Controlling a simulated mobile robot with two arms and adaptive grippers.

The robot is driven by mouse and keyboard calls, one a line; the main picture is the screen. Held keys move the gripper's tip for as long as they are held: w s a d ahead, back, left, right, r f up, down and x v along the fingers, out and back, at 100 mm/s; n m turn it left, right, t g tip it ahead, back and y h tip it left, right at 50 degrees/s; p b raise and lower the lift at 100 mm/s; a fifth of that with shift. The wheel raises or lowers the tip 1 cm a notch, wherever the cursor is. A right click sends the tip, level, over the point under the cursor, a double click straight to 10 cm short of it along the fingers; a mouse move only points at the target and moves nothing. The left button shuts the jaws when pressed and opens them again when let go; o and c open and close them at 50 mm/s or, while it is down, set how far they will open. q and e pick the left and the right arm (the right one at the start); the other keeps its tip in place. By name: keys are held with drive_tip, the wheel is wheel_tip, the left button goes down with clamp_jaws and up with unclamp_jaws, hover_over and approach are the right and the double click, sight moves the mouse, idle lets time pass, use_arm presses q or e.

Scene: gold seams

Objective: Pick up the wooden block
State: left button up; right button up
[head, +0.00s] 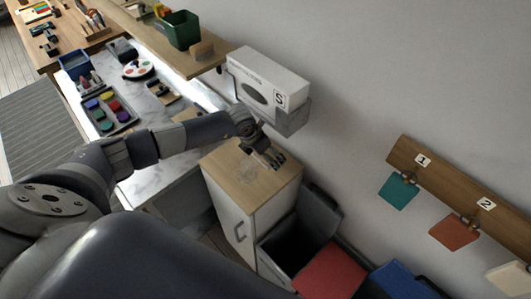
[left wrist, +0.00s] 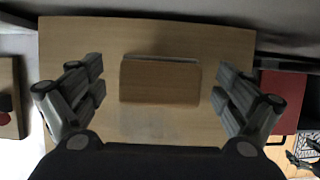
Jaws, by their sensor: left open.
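The wooden block (left wrist: 160,82) shows in the left wrist view as a brown rectangular piece on the light wooden cabinet top (left wrist: 200,34). My left gripper (left wrist: 158,75) is open, with one finger pair on each side of the block and a visible gap on both sides. In the head view my left gripper (head: 270,158) hangs over the wooden top of the white cabinet (head: 228,162). There the block is hidden or too small to make out. How high the fingers are above the top is hard to tell.
A white box (head: 265,82) on the wall is close behind my left gripper. A dark bin (head: 293,245) and a red lid (head: 330,272) stand beside the cabinet. A marble counter (head: 165,130) with trays lies to the left. Numbered tags (head: 398,190) hang on the right wall.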

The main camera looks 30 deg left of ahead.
use_arm(q)
drive_tip(key=c, duration=1.2)
drive_tip(key=shift+c, duration=0.3)
use_arm(e)
drive_tip(key=shift+a+f, duration=0.1)
drive_tip(key=shift+a, duration=0.2)
use_arm(q)
drive_tip(key=shift+a, duration=0.1)
use_arm(e)
drive_tip(key=shift+s+f, duration=0.1)
